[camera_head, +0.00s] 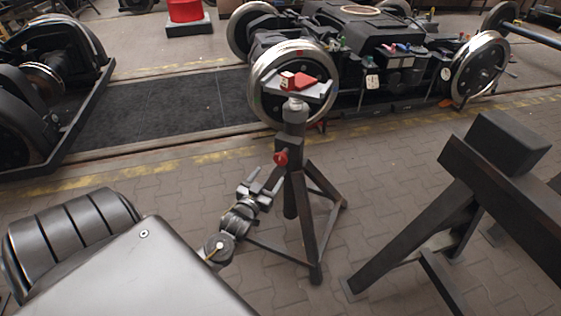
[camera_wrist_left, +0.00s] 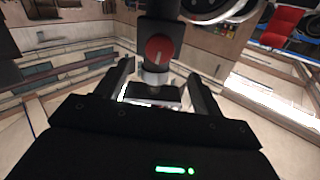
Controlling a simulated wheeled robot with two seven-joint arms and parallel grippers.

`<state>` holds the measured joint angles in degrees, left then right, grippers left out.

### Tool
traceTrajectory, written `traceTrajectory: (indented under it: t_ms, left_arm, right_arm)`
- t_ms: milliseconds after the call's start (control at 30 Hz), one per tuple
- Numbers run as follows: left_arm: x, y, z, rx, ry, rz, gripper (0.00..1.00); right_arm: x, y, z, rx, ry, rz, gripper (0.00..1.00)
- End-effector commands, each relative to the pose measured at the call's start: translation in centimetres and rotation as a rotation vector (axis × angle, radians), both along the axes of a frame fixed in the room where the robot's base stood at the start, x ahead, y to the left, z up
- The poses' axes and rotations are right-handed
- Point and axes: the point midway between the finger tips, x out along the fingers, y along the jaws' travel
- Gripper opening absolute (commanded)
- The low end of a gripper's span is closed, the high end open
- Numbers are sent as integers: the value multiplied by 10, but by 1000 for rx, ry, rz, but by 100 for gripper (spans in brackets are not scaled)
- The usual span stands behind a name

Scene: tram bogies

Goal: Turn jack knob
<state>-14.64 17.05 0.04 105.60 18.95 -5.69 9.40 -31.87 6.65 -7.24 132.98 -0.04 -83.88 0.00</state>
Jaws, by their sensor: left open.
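The jack stand (camera_head: 293,190) is a dark tripod with an upright column and a pale top plate. A round red jack knob (camera_head: 281,158) sits on the left side of its column. My left gripper (camera_head: 256,186) is open, just below and left of the knob, apart from it. In the left wrist view the red knob (camera_wrist_left: 158,48) shows face-on with a pale line, beyond and roughly centred between the two spread fingers (camera_wrist_left: 160,76). Nothing is held between them. My right gripper is not in view.
A red block (camera_head: 304,80) lies on the stand's top plate. A bogie (camera_head: 375,45) with steel wheels stands behind it. A dark steel trestle (camera_head: 480,180) stands at the right. Another wheelset (camera_head: 45,85) is at far left. Paved floor is clear between.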

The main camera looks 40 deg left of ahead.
Motion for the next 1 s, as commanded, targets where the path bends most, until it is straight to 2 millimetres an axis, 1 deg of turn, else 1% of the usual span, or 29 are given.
traceTrajectory:
  t_ms: [167,400,533,700,833,1000]
  left_arm:
    - [26,7,0,2,-1,-1,68]
    - [70,19,-1,1,-1,0,68]
    - [86,23,-1,2,1,-1,68]
    - [98,27,-1,2,2,-1,68]
    - [100,27,-1,0,2,-1,68]
    - [100,27,-1,0,2,-1,68]
  right_arm:
    - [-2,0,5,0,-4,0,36]
    - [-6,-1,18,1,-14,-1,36]
    - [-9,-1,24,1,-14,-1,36]
    - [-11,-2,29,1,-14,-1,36]
    - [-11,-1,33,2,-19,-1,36]
    - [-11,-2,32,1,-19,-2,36]
